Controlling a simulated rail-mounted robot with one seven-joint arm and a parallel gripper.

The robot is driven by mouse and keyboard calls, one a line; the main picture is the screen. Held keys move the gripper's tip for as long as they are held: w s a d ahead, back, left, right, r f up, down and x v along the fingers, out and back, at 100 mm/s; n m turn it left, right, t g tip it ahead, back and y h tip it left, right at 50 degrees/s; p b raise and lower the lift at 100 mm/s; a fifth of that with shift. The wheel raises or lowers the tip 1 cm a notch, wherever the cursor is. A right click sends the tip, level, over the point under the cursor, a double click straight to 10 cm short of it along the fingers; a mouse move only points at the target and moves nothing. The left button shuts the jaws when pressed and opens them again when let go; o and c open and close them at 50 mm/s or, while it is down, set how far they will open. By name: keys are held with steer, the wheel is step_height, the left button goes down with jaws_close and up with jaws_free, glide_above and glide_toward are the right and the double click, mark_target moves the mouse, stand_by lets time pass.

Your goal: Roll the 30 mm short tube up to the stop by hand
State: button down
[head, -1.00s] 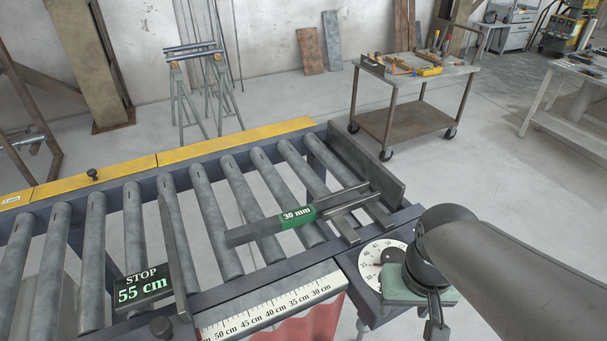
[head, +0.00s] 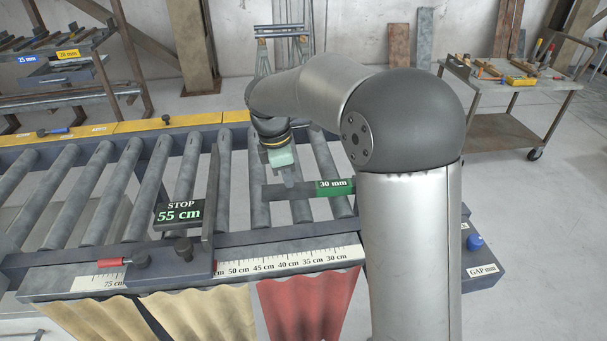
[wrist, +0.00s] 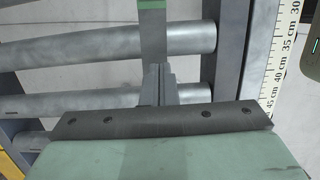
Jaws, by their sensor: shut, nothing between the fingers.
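The short tube, a dark grey bar (head: 302,190) with a green "30 mm" label (head: 335,187), lies across the rollers in the head view. The stop plate (head: 213,195) stands upright to its left, beside the "STOP 55 cm" sign (head: 180,213). A gap shows between the tube's left end and the plate. My gripper (head: 291,183) points down at the tube's left part. In the wrist view my shut fingers (wrist: 157,80) overlap the tube (wrist: 153,40), holding nothing. Whether they touch it I cannot tell. My arm hides the tube's surroundings on the right.
Rollers (head: 107,205) run left and right of the stop. A scale (head: 290,262) lines the front rail, and a red handle (head: 112,262) sits by the stop. A yellow rail (head: 150,124) edges the back. A tool cart (head: 510,100) stands behind right.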

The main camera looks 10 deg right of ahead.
mark_target(337, 185)
steer(key=d+p, duration=0.2)
steer(key=d, duration=0.9)
steer(key=shift+w+d+r, duration=0.1)
steer(key=shift+d, duration=0.1)
steer(key=shift+d+p, duration=0.2)
steer(key=shift+p, duration=0.2)
steer(key=shift+f, duration=0.95)
